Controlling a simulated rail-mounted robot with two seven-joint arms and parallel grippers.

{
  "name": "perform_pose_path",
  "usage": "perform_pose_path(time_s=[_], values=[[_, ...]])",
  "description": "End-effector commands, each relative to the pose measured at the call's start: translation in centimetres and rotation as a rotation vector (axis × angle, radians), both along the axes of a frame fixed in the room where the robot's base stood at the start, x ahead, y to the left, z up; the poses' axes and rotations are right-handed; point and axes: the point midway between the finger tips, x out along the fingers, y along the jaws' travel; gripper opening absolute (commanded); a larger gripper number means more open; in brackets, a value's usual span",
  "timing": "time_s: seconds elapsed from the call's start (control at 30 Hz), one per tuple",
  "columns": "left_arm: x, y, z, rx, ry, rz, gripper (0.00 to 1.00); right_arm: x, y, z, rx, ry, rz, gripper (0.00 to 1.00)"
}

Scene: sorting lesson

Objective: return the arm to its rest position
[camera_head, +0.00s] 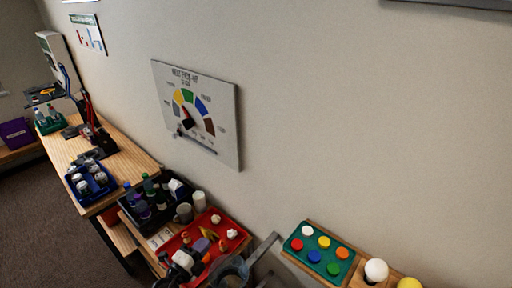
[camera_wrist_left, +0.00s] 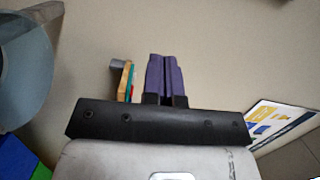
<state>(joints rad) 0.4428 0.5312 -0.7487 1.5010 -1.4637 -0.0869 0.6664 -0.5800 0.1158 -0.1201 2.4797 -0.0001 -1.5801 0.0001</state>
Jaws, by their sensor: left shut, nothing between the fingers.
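My left gripper (camera_head: 204,243) shows low in the head view, with a pale wrist, a dark body and purple fingers. It appears in front of the red tray (camera_head: 238,245); its height above the tray is hard to tell. In the left wrist view the purple fingers (camera_wrist_left: 165,64) are pressed together with nothing between them. The fingers point toward a plain wall. My right gripper is in neither view.
A black tray (camera_head: 157,228) with bottles and cups stands left of the red tray. A grey round bin (camera_head: 232,271) is close right of my left gripper. A green board (camera_head: 318,252) with coloured knobs lies further right. A dial sign (camera_head: 228,118) hangs on the wall.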

Motion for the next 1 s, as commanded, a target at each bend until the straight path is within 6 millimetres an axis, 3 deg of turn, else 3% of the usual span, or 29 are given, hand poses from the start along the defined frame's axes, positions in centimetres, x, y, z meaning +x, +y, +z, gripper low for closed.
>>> perform_pose_path(time_s=[0.03, 0.2, 0.33, 0.47, 0.57, 0.7, 0.83, 1.0], values=[[0.4, 0.7, 2.4, -0.05, -0.063, 0.08, 0.0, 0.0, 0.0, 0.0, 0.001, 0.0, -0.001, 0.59], [0.9, 4.7, 9.5, -0.235, -0.169, 0.419, 0.0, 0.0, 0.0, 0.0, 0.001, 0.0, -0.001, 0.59], [-0.4, 7.6, 12.6, -0.384, -0.098, 0.672, 0.0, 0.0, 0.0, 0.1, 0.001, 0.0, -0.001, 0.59], [-3.8, 8.9, 12.4, -0.515, 0.137, 0.869, 0.0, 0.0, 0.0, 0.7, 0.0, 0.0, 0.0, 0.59], [-8.0, 8.5, 10.7, -0.598, 0.402, 0.953, 0.0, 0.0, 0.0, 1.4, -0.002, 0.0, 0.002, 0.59], [-15.4, 6.5, 8.4, -0.727, 0.774, 0.967, 0.0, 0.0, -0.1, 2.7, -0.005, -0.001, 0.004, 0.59], [-21.0, 5.0, 7.8, -0.835, 0.968, 0.918, 0.0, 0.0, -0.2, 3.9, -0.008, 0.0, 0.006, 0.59], [-27.5, 5.4, 6.3, -0.924, 1.099, 0.982, 0.0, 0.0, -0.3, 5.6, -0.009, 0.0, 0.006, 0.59]])
